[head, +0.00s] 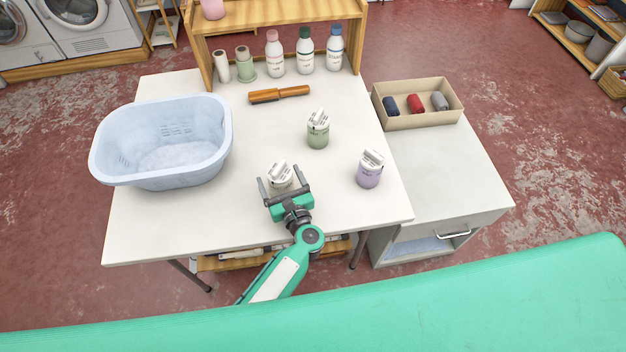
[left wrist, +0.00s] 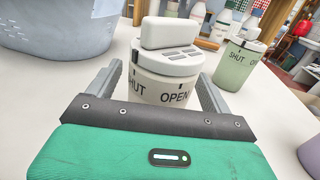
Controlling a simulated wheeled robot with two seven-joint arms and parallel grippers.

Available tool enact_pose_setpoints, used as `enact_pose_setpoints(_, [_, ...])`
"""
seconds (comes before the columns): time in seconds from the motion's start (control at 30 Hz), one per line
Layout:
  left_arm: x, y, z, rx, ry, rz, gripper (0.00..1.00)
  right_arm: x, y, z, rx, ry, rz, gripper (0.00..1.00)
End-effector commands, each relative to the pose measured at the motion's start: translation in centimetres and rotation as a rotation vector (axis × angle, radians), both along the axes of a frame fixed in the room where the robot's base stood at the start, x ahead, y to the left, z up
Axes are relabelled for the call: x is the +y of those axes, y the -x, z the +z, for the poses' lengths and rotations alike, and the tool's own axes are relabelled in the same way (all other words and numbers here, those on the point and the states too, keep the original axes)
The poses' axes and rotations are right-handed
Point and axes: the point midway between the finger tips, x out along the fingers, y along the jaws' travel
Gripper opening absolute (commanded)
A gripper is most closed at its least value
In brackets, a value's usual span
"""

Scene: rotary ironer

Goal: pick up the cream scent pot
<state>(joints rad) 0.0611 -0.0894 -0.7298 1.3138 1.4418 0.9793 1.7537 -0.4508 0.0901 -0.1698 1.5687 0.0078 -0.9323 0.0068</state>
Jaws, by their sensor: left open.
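The cream scent pot (head: 281,174) stands upright near the front of the white table. In the left wrist view the pot (left wrist: 165,85) shows SHUT and OPEN lettering, a vented lid and a pale block-shaped top. My left gripper (head: 284,184) is open, with one finger on each side of the pot. In the left wrist view its fingers (left wrist: 160,88) reach to either side of the pot's body; I cannot tell whether they touch it. The pot's lower part is hidden behind the gripper's palm. My right gripper is in neither view.
A green pot (head: 318,132) stands behind and to the right, a lilac pot (head: 369,172) to the right. A pale blue basket (head: 160,182) sits at left. A wooden-handled tool (head: 279,95) and several bottles (head: 305,52) are at the back. A beige box (head: 418,121) stands on the side cabinet.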

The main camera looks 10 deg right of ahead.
Motion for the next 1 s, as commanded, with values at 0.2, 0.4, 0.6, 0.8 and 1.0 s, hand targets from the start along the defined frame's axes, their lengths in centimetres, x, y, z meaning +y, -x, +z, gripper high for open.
enact_pose_setpoints(0.2, [0.0,-0.1,0.0,0.000,0.000,0.000,0.83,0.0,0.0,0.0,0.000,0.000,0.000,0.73])
enact_pose_setpoints(0.4, [0.0,-0.1,0.0,0.000,0.000,0.000,0.46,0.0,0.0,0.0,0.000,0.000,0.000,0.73])
enact_pose_setpoints(0.6, [0.0,-0.1,0.0,0.000,0.001,0.000,0.34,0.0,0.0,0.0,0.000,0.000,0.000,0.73])
enact_pose_setpoints(0.8, [0.0,0.0,0.3,0.001,0.002,0.000,0.34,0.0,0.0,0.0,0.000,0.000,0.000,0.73])
enact_pose_setpoints(1.0, [-0.1,0.0,2.5,-0.001,0.006,0.001,0.34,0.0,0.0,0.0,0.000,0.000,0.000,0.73])
